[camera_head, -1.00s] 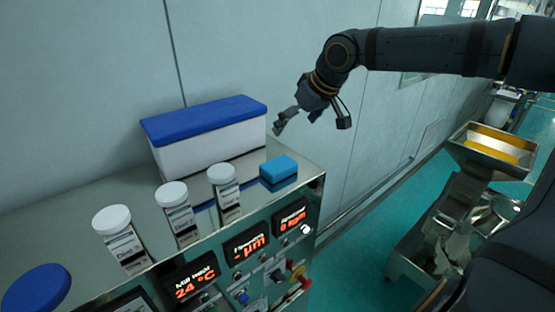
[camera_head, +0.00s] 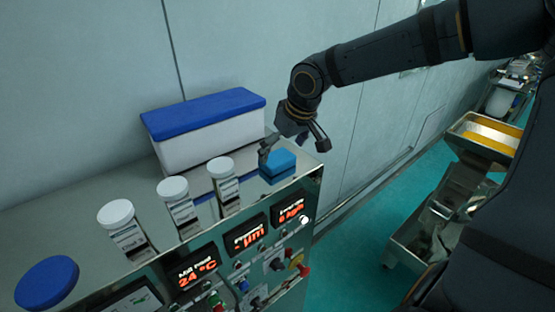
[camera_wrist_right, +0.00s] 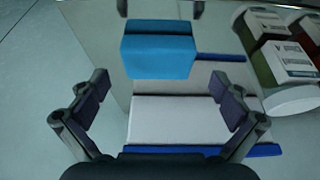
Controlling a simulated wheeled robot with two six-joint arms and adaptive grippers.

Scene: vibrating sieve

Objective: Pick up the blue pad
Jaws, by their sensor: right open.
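The blue pad (camera_head: 278,166) is a small bright blue block on the shiny metal cabinet top, near its right front corner. In the right wrist view the pad (camera_wrist_right: 158,52) lies ahead of the open fingers, a little left of centre. My right gripper (camera_head: 293,150) is just above and around the pad in the head view, with one finger to its left and one to its right. In the right wrist view my right gripper (camera_wrist_right: 160,105) is open, with nothing between its fingers. Contact with the pad cannot be told. My left gripper does not show.
A white box with a blue lid (camera_head: 208,132) stands behind the pad. Several white-capped jars (camera_head: 222,182) stand to its left, with a round blue lid (camera_head: 47,283) farther left. The control panel (camera_head: 245,235) faces front. A metal hopper (camera_head: 484,140) stands at the right.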

